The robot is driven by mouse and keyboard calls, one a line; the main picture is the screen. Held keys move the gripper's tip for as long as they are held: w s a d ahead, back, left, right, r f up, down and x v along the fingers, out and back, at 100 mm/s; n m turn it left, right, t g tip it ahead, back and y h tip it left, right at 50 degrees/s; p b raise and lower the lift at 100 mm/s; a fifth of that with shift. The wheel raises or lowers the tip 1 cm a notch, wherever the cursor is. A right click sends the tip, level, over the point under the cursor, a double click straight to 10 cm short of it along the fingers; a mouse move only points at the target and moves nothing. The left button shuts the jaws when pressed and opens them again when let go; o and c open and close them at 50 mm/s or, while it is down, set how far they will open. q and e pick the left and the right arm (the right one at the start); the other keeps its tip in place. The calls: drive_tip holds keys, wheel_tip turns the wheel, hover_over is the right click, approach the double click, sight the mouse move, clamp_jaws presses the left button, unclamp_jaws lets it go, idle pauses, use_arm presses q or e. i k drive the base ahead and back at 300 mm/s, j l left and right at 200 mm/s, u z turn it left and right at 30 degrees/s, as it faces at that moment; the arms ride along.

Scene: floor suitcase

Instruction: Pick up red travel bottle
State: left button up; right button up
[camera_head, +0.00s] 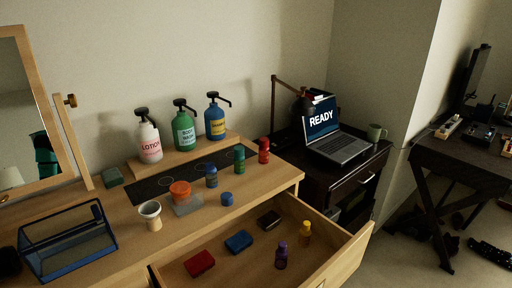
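The red travel bottle (264,151) stands upright on the dresser top near its right end, at the edge of a dark mat. It is the rightmost of a short row, beside a green bottle (239,160) and a blue bottle (211,176). Nothing covers it. Neither of my grippers can be made out in the head view.
Pump bottles, including a white one (149,142), stand on a raised shelf behind. An orange tub (180,190), a cup (150,214) and a blue-edged case (66,242) occupy the top. The open drawer (338,266) juts out below, holding several small items.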

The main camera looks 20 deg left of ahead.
sight(263, 153)
drive_tip(key=i+l+u, duration=0.35)
drive_tip(key=l, duration=0.25)
drive_tip(key=i+l+u, duration=0.3)
drive_tip(key=i+l, duration=0.15)
drive_tip(key=l, duration=0.25)
drive_tip(key=i+l+u, duration=0.2)
drive_tip(key=l, duration=0.15)
drive_tip(key=l+u, duration=0.15)
drive_tip(key=l, duration=0.2)
drive_tip(key=i+l+u, duration=0.15)
drive_tip(key=l, duration=0.3)
drive_tip(key=i+l+u, duration=0.2)
drive_tip(key=l, duration=0.2)
drive_tip(key=k, duration=0.1)
